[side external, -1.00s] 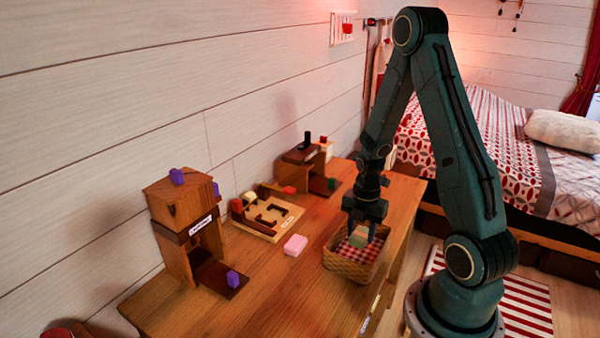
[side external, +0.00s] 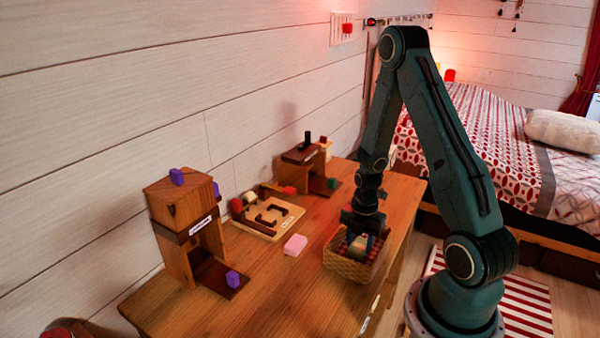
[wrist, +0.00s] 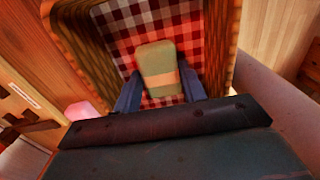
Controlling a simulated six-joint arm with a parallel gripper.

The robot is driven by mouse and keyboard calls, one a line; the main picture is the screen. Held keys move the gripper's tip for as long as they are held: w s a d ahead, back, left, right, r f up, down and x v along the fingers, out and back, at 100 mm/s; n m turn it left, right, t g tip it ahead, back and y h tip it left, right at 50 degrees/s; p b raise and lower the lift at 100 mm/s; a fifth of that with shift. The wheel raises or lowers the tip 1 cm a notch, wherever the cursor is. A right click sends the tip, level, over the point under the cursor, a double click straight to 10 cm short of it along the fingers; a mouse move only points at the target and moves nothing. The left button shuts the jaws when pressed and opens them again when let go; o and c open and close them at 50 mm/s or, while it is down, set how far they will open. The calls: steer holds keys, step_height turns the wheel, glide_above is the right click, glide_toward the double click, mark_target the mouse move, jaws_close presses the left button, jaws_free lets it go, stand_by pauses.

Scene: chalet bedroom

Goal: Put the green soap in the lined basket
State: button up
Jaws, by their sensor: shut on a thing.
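The green soap (wrist: 157,62), a pale green block with a tan band, is inside the lined basket, over its red-and-white checked cloth. In the side view the soap (side external: 357,243) is partly covered by my gripper (side external: 361,238). The lined basket (side external: 345,268) is woven wicker and stands near the table's right edge; its wall also shows in the wrist view (wrist: 75,40). My gripper (wrist: 160,88) points down into the basket with its blue fingers on both sides of the soap, shut on it. I cannot tell whether the soap touches the cloth.
A pink block (side external: 295,245) lies on the table just left of the basket. A wooden tray (side external: 266,217) with dark pieces, a wooden tower (side external: 184,222) with purple blocks and a small wooden stand (side external: 305,165) are farther left and back.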

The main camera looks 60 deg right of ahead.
mark_target(359, 244)
steer(key=shift+f, duration=0.1)
steer(key=o, duration=1.1)
steer(key=shift+r, duration=6.15)
